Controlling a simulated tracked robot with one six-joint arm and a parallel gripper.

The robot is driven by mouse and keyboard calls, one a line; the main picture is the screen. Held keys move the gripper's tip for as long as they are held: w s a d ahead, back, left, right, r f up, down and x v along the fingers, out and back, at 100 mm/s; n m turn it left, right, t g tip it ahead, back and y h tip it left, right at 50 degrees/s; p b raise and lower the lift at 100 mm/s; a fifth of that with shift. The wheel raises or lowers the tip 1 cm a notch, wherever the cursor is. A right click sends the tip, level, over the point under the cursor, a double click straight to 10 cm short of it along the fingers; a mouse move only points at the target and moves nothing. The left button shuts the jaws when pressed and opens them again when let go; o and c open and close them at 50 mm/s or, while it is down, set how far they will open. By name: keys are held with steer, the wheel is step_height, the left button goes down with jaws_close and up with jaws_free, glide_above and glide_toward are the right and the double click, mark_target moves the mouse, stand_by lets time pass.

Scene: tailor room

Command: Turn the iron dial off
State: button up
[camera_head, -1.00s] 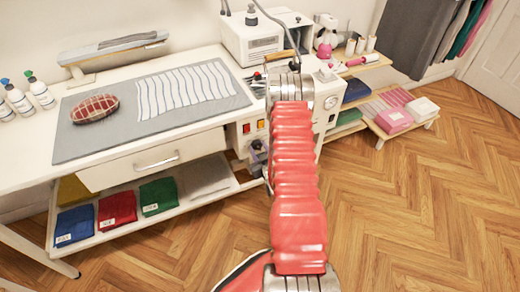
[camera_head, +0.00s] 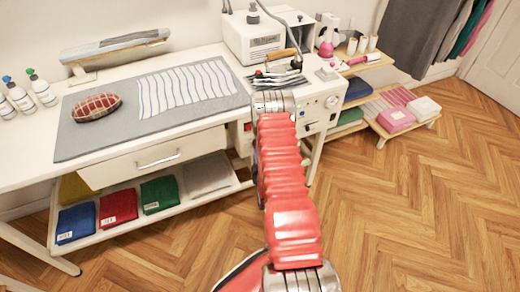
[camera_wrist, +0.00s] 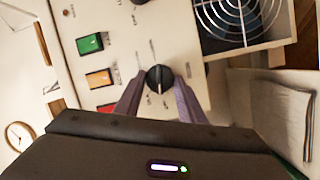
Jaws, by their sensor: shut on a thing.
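The black round dial (camera_wrist: 159,77) is on the cream control panel (camera_wrist: 120,20) in the wrist view, with a pale pointer mark and small printed marks around it. My gripper (camera_wrist: 158,86) has one finger on each side of the dial and is shut on it. In the head view my red arm hides the dial and my gripper. The panel's machine (camera_head: 322,105) shows there at the right end of the table. An iron with a wooden handle (camera_head: 281,55) sits on top of this machine.
Green (camera_wrist: 89,43), orange (camera_wrist: 98,79) and red (camera_wrist: 107,109) switches sit left of the dial. A round fan grille (camera_wrist: 240,15) is to the upper right. In the head view, the wooden floor (camera_head: 430,200) to the right is clear.

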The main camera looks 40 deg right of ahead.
steer(key=shift+s+a+f+n, duration=0.15)
steer(key=shift+f+n, duration=0.25)
steer(key=shift+n, duration=0.6)
steer(key=o, duration=1)
steer(key=shift+r, duration=0.2)
steer(key=shift+o, duration=0.2)
